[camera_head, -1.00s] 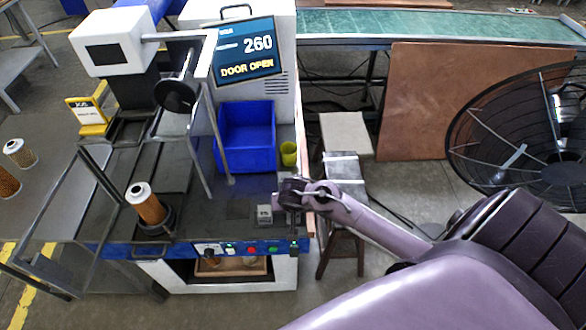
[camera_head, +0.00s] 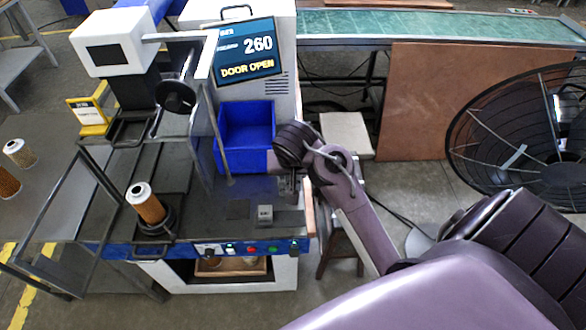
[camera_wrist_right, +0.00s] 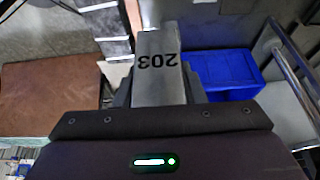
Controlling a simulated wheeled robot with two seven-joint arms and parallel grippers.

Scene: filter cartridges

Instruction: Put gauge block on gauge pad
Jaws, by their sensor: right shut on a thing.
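My right gripper (camera_head: 288,188) is over the right end of the machine's dark worktop in the head view. In the right wrist view it (camera_wrist_right: 158,95) is shut on a grey block marked 203 (camera_wrist_right: 158,65), which I take as the gauge block. In the head view the held block is mostly hidden by the gripper and arm. A dark square patch (camera_head: 238,209), possibly the gauge pad, lies on the worktop left of the gripper. A small grey block-like item (camera_head: 265,214) stands just right of that patch. My left gripper is not in view.
A blue bin (camera_head: 245,135) stands behind the worktop. A filter cartridge (camera_head: 146,204) stands in a black holder at left. A clear panel with a metal frame (camera_head: 215,135) rises in between. The screen (camera_head: 246,50) reads 260, DOOR OPEN. Buttons (camera_head: 250,249) line the front edge.

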